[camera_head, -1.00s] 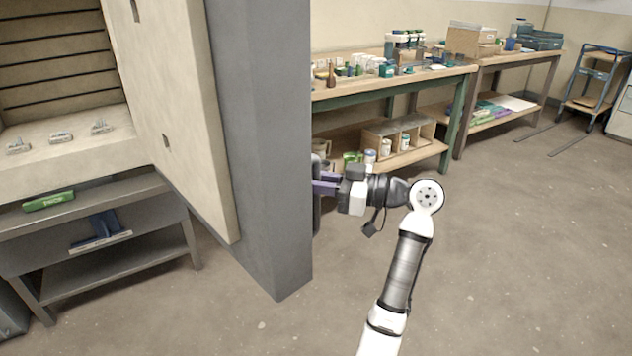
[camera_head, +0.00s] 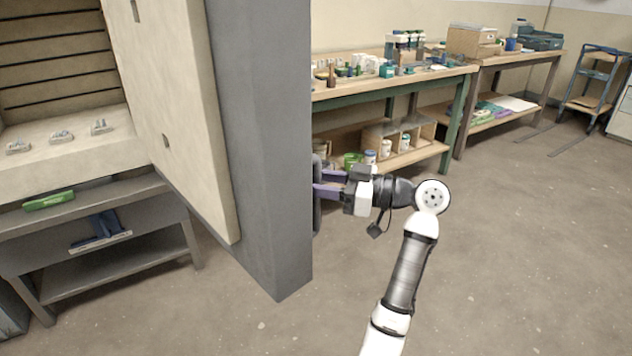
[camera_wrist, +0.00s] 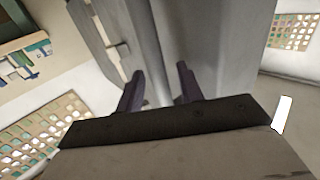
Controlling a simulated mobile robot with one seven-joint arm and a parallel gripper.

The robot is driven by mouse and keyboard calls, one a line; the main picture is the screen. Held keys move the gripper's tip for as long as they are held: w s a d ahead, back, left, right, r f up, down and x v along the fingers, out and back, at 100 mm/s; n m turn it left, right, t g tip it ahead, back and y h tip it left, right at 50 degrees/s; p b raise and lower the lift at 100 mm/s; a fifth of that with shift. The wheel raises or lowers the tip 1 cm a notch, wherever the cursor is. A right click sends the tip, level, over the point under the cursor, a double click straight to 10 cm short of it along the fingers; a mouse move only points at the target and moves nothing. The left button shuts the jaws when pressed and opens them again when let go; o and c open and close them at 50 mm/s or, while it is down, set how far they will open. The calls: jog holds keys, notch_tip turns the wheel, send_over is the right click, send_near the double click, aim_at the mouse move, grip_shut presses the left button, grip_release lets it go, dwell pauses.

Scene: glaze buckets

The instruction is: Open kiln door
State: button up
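The kiln door (camera_head: 245,140) stands swung wide open, with its pale lining facing the kiln and its grey edge toward me. The kiln chamber (camera_head: 55,60) is exposed at the left. A dark grey handle (camera_head: 317,200) shows in part on the door's outer side. My gripper (camera_head: 322,182) is at the handle with its two purple fingers parted. Whether the fingertips still overlap the handle is hard to tell.
Small pale pieces (camera_head: 60,136) lie on the kiln floor. A grey stand (camera_head: 100,235) with a green item (camera_head: 48,200) is below. A loaded workbench (camera_head: 400,85) stands behind the door. The floor at right is open.

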jog(key=v, duration=1.3)
